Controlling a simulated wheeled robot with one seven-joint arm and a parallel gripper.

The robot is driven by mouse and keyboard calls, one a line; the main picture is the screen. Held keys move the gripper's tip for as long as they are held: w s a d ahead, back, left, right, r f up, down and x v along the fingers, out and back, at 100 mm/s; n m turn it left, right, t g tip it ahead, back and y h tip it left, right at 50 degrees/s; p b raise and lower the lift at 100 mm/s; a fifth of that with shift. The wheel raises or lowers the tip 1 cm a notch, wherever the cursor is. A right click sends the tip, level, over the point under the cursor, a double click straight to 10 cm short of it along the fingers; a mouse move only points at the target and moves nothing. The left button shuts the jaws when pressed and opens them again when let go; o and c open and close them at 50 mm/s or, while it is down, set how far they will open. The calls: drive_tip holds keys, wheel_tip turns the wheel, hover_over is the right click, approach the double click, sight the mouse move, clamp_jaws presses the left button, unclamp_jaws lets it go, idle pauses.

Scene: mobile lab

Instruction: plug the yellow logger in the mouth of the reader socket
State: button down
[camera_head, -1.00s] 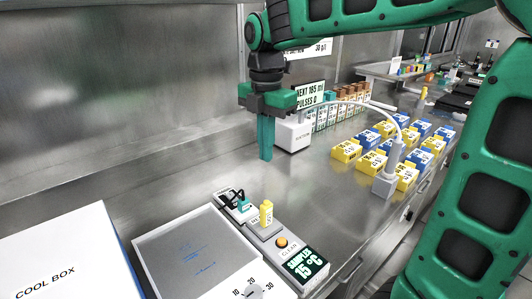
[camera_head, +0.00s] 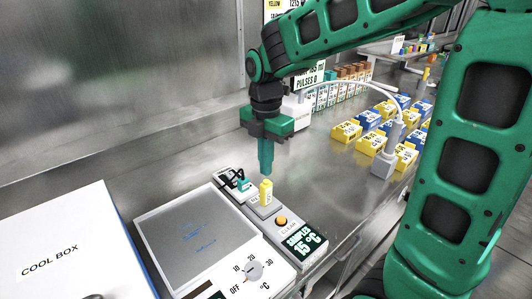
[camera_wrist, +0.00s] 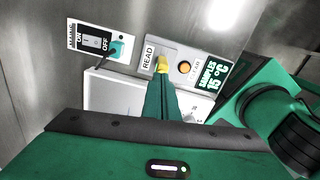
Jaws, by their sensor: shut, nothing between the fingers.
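The yellow logger (camera_head: 266,192) stands upright at the grey reader socket (camera_head: 263,210), on the strip beside the hotplate. Whether it is fully seated in the mouth I cannot tell. In the wrist view the logger (camera_wrist: 162,64) shows just beyond my fingertips, at the block marked READ (camera_wrist: 148,53). My gripper (camera_head: 265,172) is shut and empty, pointing down, its tips above or close behind the logger in the head view. Whether the tips touch the logger I cannot tell. The wrist view shows the closed fingers (camera_wrist: 161,80) pointing toward it.
An orange CLEAR button (camera_head: 282,221) and a display reading 15 °C (camera_head: 302,240) sit right of the socket. A teal plug (camera_head: 243,184) is left of it. A hotplate (camera_head: 190,236) and cool box (camera_head: 60,245) lie nearer. Yellow and blue boxes (camera_head: 372,143) stand farther right.

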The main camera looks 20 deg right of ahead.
drive_tip(key=shift+f, duration=0.9)
drive_tip(key=shift+f, duration=0.55)
drive_tip(key=shift+r, duration=0.15)
wheel_tip(320, 180, up, 13)
drive_tip(key=s+d+f+m, duration=0.6)
drive_tip(key=s+d+m, duration=0.3)
drive_tip(key=m, duration=0.5)
drive_tip(key=s+d+f+m, duration=0.5)
drive_tip(key=s+d+m, duration=0.4)
drive_tip(key=s+m, duration=0.5)
drive_tip(key=shift+s+f+m, duration=0.2)
drive_tip(key=shift+f+m, duration=0.2)
drive_tip(key=shift+m, duration=0.4)
